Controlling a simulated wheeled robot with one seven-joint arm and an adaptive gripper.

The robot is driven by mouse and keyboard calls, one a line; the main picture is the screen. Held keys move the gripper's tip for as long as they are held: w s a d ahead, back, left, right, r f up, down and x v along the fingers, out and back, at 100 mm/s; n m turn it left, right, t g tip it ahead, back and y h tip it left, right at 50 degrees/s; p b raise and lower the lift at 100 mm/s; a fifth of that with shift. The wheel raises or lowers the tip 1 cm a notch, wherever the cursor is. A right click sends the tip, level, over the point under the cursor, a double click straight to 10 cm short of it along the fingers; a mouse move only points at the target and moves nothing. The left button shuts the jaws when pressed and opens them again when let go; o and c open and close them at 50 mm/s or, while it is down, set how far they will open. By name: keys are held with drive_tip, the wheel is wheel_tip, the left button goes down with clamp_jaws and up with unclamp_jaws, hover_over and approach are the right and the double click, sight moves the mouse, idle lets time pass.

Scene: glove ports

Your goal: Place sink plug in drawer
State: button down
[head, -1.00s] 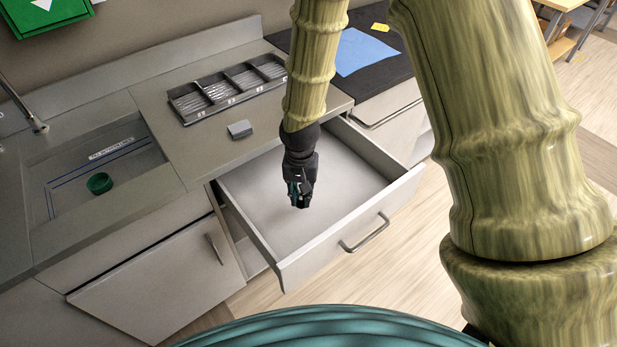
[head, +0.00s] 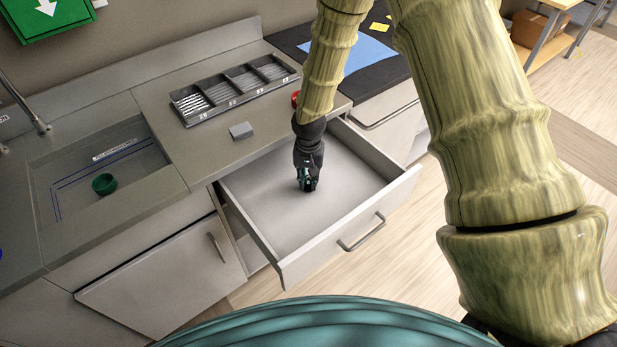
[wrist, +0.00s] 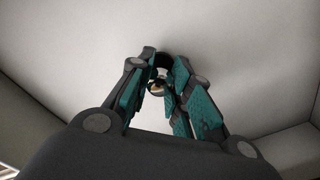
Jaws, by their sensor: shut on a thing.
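The drawer (head: 345,225) stands pulled out below the counter, with a pale, bare floor. My gripper (head: 306,187) points down inside the drawer, over its middle. In the wrist view my gripper (wrist: 160,84) has its teal-padded fingers closed around a small dark thing with a light, shiny spot, the sink plug (wrist: 157,87). The fingers hide most of the plug. The drawer's pale floor (wrist: 235,55) fills the background there. I cannot tell whether the plug touches the floor.
A green cup-like thing (head: 104,184) sits in the sink basin (head: 70,200) at left. A grey block (head: 241,131) and a divided tray (head: 190,117) lie on the counter. A blue sheet (head: 350,52) lies on the dark top behind. A bit of something red (head: 295,98) shows beside my arm.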

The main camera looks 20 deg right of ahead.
sight(309, 177)
drive_tip(key=shift+f, duration=0.2)
drive_tip(key=shift+f, duration=0.15)
drive_tip(key=c, duration=1.3)
unclamp_jaws()
drive_tip(key=shift+r+b, duration=1.3)
drive_tip(key=shift+r, duration=4.85)
